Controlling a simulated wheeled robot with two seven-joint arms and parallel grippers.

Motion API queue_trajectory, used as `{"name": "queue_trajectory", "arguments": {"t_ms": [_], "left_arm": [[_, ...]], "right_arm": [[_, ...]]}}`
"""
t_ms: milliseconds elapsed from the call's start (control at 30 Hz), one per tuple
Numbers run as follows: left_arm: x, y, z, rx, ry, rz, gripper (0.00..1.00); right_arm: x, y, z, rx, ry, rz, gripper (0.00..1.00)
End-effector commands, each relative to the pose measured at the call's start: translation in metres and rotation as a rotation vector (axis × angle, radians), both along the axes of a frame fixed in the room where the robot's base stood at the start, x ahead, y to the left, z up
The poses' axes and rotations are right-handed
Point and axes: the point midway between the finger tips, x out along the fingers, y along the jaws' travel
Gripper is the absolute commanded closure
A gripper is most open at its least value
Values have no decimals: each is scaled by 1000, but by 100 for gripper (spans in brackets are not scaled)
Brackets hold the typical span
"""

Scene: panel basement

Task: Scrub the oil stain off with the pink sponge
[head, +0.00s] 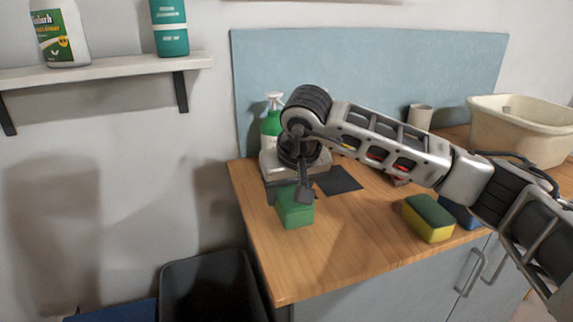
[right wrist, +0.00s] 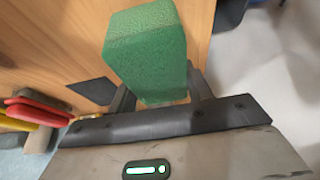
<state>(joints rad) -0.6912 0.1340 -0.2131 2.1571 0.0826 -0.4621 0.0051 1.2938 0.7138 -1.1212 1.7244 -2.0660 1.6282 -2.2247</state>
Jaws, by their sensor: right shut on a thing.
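My right gripper (head: 290,198) is shut on a green sponge (head: 294,210) at the left part of the wooden worktop. The sponge also shows between the fingers in the right wrist view (right wrist: 146,50). I cannot tell whether it touches the wood. A dark, square-edged patch (head: 340,181) lies flat just right of the gripper; it also shows in the right wrist view (right wrist: 93,90). I cannot tell whether it is the oil stain. I see no clearly pink sponge. My left gripper is out of view.
A green-and-yellow sponge (head: 429,219) and a blue block (head: 460,213) sit near the worktop's front edge. A green spray bottle (head: 271,124) and cream basin (head: 522,130) stand behind. Red and yellow things (right wrist: 38,110) are partly hidden by my arm. A dark bin (head: 210,285) is below left.

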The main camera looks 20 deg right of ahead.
Motion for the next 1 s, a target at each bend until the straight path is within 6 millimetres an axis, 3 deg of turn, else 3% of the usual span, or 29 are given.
{"name": "queue_trajectory", "arguments": {"t_ms": [400, 1000], "left_arm": [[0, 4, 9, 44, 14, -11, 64], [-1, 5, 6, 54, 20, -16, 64]], "right_arm": [[-2, -5, 40, -1, -1, -9, 68], [-2, -6, 43, 0, 0, -10, 68]]}}
